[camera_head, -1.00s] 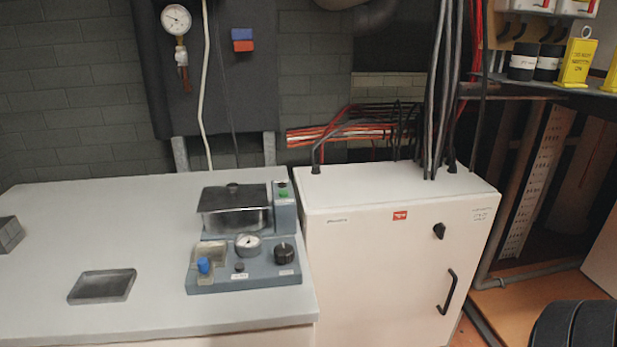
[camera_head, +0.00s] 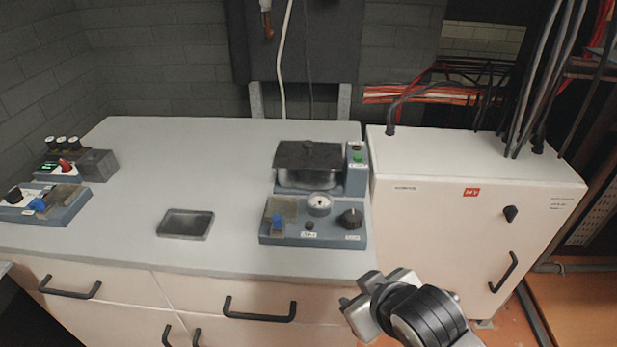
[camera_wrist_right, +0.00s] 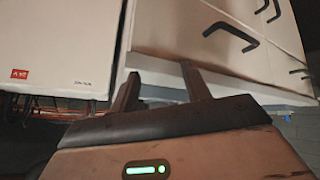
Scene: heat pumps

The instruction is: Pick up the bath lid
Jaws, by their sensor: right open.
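The bath lid (camera_head: 308,155) is a dark flat cover with a small round knob. It sits on the metal bath (camera_head: 308,179) at the back right of the grey worktop. My right gripper (camera_head: 358,296) is in front of the worktop's right front corner, below and apart from the lid. It is open and empty. In the right wrist view its two fingers (camera_wrist_right: 160,90) stand apart, facing the drawer fronts and the cabinet. My left gripper is out of view.
A control unit with gauge and knob (camera_head: 313,225) stands in front of the bath. A shallow metal tray (camera_head: 186,223) lies left of it. More devices (camera_head: 45,203) stand at the far left. A white cabinet (camera_head: 455,230) adjoins on the right. Drawer handles (camera_head: 259,309) protrude in front.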

